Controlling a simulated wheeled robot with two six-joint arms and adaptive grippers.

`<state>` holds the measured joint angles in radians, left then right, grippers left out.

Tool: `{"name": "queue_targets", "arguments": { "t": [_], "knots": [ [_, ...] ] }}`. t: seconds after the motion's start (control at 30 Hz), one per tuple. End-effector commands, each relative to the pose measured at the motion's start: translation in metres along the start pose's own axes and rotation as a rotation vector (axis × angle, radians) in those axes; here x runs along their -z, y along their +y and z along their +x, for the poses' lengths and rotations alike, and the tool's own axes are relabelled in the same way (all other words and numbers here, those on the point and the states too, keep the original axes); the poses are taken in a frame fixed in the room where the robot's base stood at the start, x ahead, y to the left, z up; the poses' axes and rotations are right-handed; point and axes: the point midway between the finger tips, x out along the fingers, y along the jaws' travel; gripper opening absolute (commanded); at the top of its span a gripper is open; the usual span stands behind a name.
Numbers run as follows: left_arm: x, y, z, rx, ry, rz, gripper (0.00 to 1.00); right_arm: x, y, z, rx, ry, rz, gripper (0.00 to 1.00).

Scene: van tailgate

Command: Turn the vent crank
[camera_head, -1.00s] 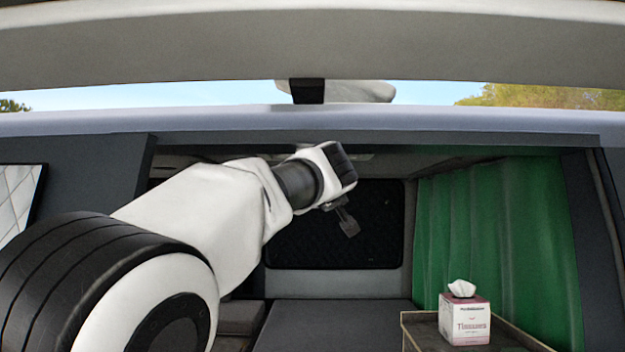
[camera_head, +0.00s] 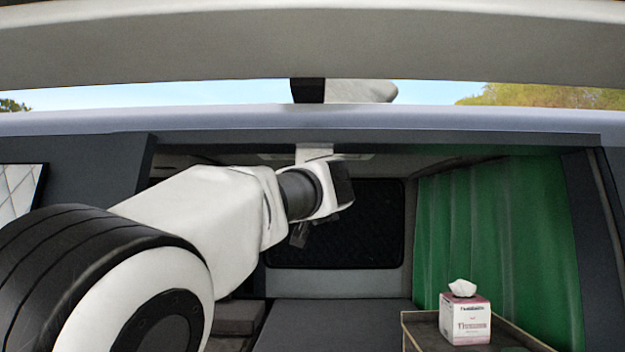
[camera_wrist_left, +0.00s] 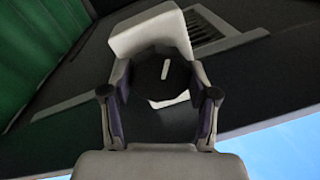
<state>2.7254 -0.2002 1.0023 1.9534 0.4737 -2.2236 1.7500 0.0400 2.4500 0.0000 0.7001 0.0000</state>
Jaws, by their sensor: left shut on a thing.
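In the left wrist view my left gripper (camera_wrist_left: 160,88) has a finger on each side of the crank's dark round knob (camera_wrist_left: 172,74) and is shut on it. A white piece (camera_head: 314,152), probably the crank arm, shows just above the wrist. My right gripper is not in view.
The roof edge (camera_head: 400,138) runs close above my left wrist. A green curtain (camera_head: 490,240) hangs at the right. A tissue box (camera_head: 465,318) stands on a tray-like shelf (camera_head: 415,330) at lower right. A dark panel (camera_head: 380,225) is at the back.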

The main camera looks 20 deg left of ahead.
Motion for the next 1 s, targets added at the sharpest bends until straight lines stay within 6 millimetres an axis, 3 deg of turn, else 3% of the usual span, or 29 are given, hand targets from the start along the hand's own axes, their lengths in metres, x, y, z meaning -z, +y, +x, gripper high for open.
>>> {"name": "queue_targets", "arguments": {
  "t": [0.7, 1.0],
  "knots": [
    [0.0021, -0.0041, -0.0005, -0.005, 0.062, 0.661, 0.24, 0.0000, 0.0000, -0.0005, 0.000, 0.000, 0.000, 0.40],
    [0.0024, -0.0043, -0.0005, -0.007, 0.080, 0.858, 0.24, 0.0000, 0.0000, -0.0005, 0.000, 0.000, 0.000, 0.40]
  ]
}}
